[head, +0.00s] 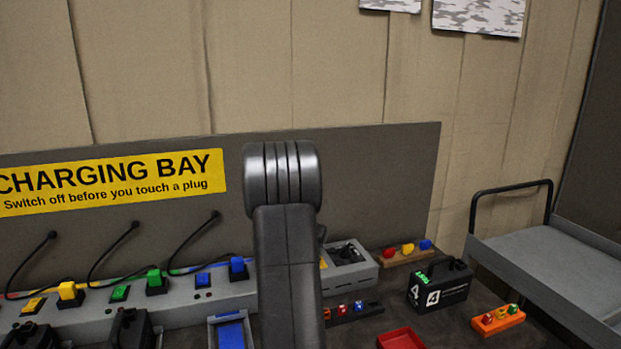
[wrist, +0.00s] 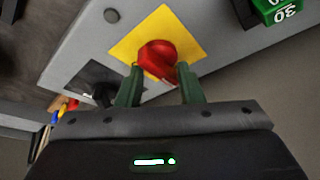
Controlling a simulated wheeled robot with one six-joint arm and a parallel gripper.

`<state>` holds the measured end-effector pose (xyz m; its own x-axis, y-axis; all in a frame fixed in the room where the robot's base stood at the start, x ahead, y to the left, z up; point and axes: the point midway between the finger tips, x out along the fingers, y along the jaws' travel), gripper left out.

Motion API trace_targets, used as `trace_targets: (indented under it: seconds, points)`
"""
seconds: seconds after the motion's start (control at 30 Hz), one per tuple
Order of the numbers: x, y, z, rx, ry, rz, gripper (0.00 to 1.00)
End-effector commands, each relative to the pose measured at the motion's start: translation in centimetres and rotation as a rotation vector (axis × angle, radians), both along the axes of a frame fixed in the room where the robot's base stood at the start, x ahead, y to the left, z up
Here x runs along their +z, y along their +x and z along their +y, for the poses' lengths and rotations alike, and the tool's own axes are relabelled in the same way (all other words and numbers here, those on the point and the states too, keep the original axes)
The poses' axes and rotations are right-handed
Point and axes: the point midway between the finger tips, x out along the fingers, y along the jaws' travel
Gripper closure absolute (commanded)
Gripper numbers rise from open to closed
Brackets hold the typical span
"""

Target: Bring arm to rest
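My gripper (wrist: 159,72) shows in the wrist view as two green fingers standing apart, with nothing held between them that I can make out. A red rotary knob (wrist: 157,58) on a yellow plate (wrist: 188,38) lies just beyond the fingertips. Whether a finger touches the knob is not clear. In the head view my raised arm stands in the middle and hides my gripper. A sliver of yellow plate (head: 323,263) shows beside the arm on the grey box (head: 368,268).
A grey charging strip (head: 190,308) with coloured plugs and cables runs along the left. On the right are a black box marked 4 (head: 440,287), a red tray (head: 401,339), an orange block (head: 497,320) and a grey cart (head: 560,265). A backboard (head: 380,180) rises behind.

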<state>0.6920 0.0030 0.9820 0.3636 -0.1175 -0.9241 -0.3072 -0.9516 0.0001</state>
Motion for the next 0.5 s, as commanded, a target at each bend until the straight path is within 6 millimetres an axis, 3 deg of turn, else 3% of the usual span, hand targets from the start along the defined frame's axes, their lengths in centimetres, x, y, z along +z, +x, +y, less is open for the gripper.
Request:
trace_targets:
  seconds: [0.5]
  points:
    - [0.04, 0.05, 0.03, -0.072, -0.001, -0.001, 0.66]
